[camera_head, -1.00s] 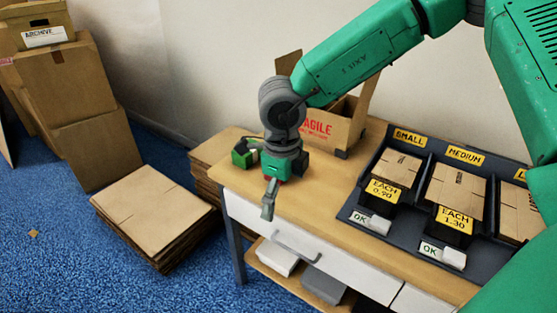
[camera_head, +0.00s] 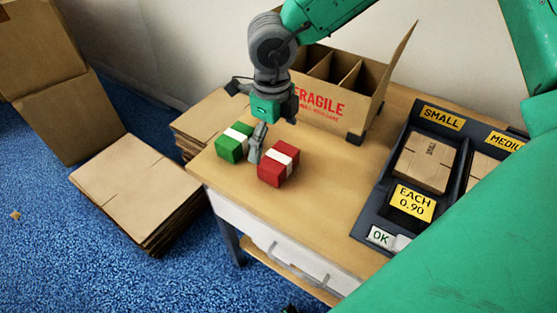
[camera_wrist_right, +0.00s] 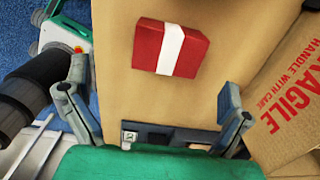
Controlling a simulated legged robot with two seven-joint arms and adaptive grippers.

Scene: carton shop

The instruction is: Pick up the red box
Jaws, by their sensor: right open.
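The red box (camera_head: 270,175), with a white band around it, lies on the wooden table near its left end. My right gripper (camera_head: 268,135) is open and empty, pointing down just behind and above the red box in the head view. One finger shows clearly there, between the red box and a green box; the other is hard to make out. In the right wrist view the red box (camera_wrist_right: 152,46) lies beyond the open fingers (camera_wrist_right: 154,76), within the span between them and apart from both.
A green box (camera_head: 229,150) with a white band lies left of the red box. A divided FRAGILE carton (camera_head: 325,108) stands behind. A dark sorting tray (camera_head: 366,218) with flat cartons is at right. The tabletop (camera_head: 315,205) in front of the red box is clear.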

